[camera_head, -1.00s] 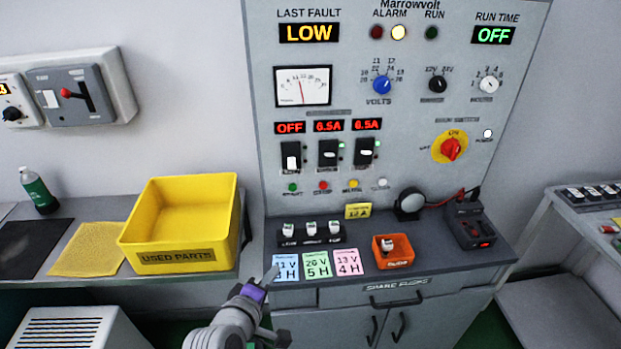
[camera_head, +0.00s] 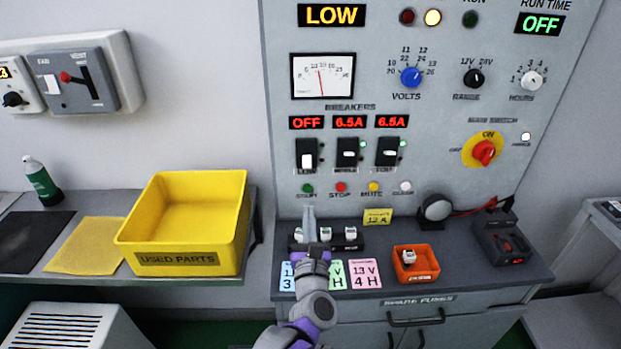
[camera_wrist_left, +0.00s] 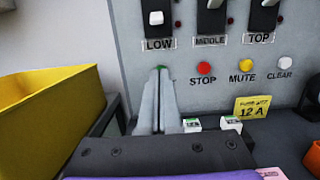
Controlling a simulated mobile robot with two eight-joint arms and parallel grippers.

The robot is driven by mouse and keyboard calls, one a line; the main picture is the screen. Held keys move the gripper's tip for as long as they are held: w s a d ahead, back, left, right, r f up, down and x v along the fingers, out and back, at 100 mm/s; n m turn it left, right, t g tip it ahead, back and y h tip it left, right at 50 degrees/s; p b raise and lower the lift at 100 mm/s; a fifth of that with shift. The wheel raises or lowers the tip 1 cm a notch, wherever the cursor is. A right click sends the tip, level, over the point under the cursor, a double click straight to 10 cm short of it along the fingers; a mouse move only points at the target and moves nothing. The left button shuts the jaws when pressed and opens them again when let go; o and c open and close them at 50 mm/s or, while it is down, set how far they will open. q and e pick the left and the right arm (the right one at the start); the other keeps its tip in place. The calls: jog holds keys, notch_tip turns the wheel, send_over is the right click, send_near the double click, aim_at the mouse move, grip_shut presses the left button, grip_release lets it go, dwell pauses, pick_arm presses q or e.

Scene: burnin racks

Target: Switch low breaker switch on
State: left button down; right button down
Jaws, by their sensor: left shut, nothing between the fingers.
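The low breaker switch (camera_head: 307,155) is the leftmost of three black breakers on the grey panel. Its white toggle sits low, and the red display (camera_head: 306,122) above it reads OFF. In the left wrist view the low breaker (camera_wrist_left: 157,22) shows at the top, above its LOW label. My left gripper (camera_head: 309,210) is shut and empty, its fingers pointing up below the low breaker. In the left wrist view the fingertips (camera_wrist_left: 160,72) are just below the LOW label and hide most of the green start button. They appear apart from the switch.
The middle (camera_head: 347,153) and top (camera_head: 387,153) breakers stand close on the right, both reading 6.5A. Stop (camera_head: 341,187), mute (camera_head: 374,187) and clear buttons lie below. A fuse block (camera_head: 338,246) stands under my gripper. A yellow bin (camera_head: 180,260) is at left.

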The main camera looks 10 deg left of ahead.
aim_at(307, 173)
pick_arm(q)
jog(key=shift+w, duration=0.1)
jog(key=x, duration=0.9)
jog(key=shift+a, duration=0.1)
jog(key=shift+w+a+r+p, duration=0.1)
jog(key=shift+w+r+p, duration=0.25)
jog(key=shift+r, duration=0.05)
jog(key=r, duration=0.1)
jog(key=s+r, duration=0.1)
jog(key=r, duration=0.1)
jog(key=shift+s+d, duration=0.25)
jog(key=shift+s, duration=0.15)
jog(key=shift+p, duration=0.35)
